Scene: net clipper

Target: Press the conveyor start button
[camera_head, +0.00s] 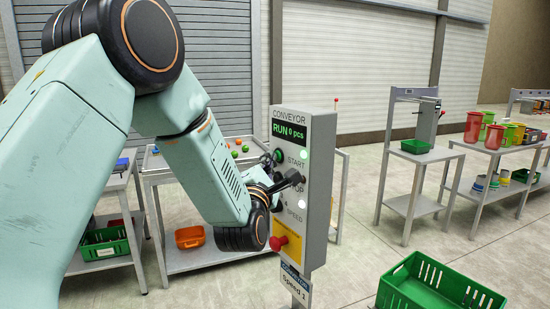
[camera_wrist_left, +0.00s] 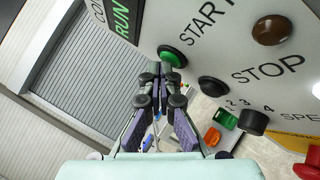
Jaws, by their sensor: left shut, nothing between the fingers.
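The grey conveyor control box (camera_head: 318,190) stands upright on a post in the head view. Its display (camera_head: 289,131) reads RUN and 0 pcs. The green start button (camera_wrist_left: 172,57) shows in the wrist view beside the word START, and it also shows in the head view (camera_head: 278,156). My left gripper (camera_wrist_left: 164,72) is shut and empty, with its tips close to the start button's lower edge in the wrist view. I cannot tell whether they touch it. In the head view the gripper (camera_head: 286,170) is in front of the panel and hides part of the STOP row.
A dark stop button (camera_wrist_left: 212,86) and a black speed knob (camera_wrist_left: 253,122) are close by. A red mushroom button (camera_head: 278,242) is lower on the box. A green crate (camera_head: 435,285) is at front right, and a table with small balls (camera_head: 238,149) stands behind.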

